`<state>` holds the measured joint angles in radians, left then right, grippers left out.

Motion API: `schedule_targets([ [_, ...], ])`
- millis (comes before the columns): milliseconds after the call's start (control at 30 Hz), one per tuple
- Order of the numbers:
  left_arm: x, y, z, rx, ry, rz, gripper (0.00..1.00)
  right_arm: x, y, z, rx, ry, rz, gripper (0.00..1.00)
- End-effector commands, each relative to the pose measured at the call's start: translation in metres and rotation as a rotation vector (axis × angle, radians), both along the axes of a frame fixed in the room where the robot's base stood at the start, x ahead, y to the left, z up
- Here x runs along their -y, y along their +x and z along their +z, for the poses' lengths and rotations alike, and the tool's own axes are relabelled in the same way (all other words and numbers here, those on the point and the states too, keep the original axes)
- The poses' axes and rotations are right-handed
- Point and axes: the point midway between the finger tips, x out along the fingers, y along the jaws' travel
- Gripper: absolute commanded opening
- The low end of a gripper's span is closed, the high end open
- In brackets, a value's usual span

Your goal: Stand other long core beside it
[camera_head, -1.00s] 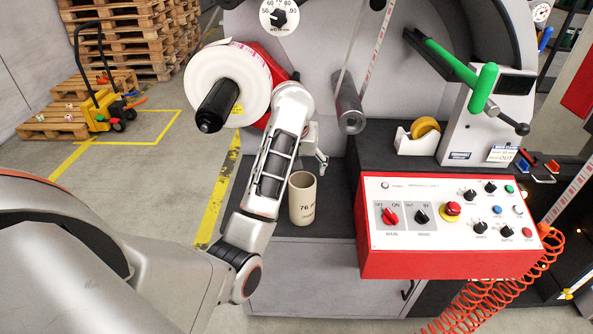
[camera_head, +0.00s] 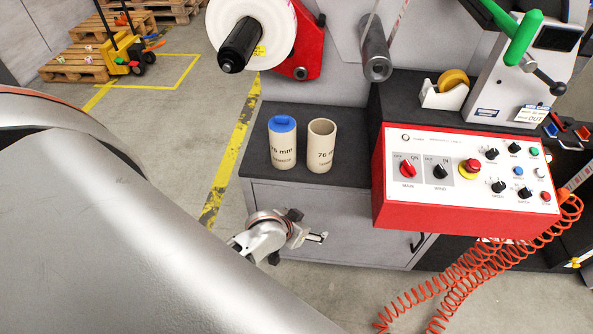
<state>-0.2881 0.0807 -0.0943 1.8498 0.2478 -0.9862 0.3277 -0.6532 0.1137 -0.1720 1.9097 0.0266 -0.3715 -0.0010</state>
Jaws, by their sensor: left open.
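Two tan cardboard cores marked "76" stand upright side by side on the dark shelf (camera_head: 345,174) of the machine cabinet. The left core (camera_head: 283,150) has a blue piece (camera_head: 282,123) in its top. The right core (camera_head: 320,150) has an open, empty top. The cores stand close together, with a narrow gap at most. My left gripper (camera_head: 318,237) is open and empty. It shows small, in front of the cabinet below the shelf edge, apart from both cores. My right gripper is not in view.
The red control box (camera_head: 388,225) stands to the right of the cores. A white label roll (camera_head: 276,30) on a black spindle and a metal roller (camera_head: 376,66) stick out above. Orange coiled hoses (camera_head: 440,285) hang at lower right. The shelf's front left is bare.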

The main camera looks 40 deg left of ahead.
Motion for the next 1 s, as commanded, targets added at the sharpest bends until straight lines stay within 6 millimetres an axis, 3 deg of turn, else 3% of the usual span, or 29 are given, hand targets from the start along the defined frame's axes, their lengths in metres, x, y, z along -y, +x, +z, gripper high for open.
schedule_targets([
  [33, 0.007, -0.027, -0.011, 0.023, 0.014, -0.041, 0.76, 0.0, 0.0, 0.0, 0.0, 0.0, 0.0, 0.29],
  [100, 0.018, -0.054, -0.016, 0.074, 0.032, -0.098, 0.76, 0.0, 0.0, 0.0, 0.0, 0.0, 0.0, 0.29],
  [200, 0.032, -0.086, -0.017, 0.137, 0.051, -0.165, 0.76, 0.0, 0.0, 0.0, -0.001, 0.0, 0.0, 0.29],
  [333, 0.044, -0.113, -0.013, 0.195, 0.064, -0.219, 0.76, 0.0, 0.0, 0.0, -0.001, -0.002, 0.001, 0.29],
  [500, 0.05, -0.123, -0.01, 0.224, 0.069, -0.242, 0.76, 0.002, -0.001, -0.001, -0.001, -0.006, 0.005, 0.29],
  [1000, 0.049, -0.122, -0.01, 0.223, 0.068, -0.239, 0.76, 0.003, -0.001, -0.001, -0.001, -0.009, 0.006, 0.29],
])
